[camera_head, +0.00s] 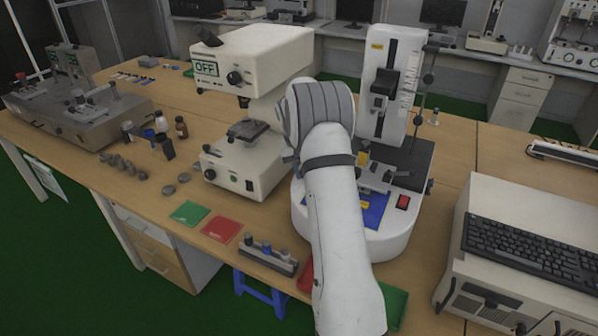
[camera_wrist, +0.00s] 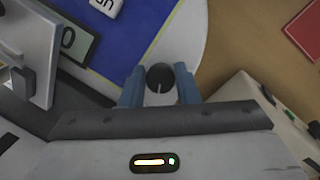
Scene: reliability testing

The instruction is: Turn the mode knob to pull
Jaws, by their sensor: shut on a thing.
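The test machine (camera_head: 388,240) has a rounded white base with a blue panel (camera_head: 374,215) and a tall white column. In the head view my arm hides the knob and my gripper. In the wrist view my gripper (camera_wrist: 157,82) has its blue fingers on either side of the small round black mode knob (camera_wrist: 160,74) and is shut on it. A pale pointer line on the knob runs toward the bottom of the picture. The knob sits on the white base beside the blue panel (camera_wrist: 150,28). A partly cut-off white label and a display are nearby; no "pull" mark is readable.
A red rocker switch (camera_head: 403,202) is on the machine's base. A white device reading OFF (camera_head: 250,55) stands close on the left. A computer case with a keyboard (camera_head: 530,243) is on the right. Red and green cards and a small rack (camera_head: 267,259) lie in front.

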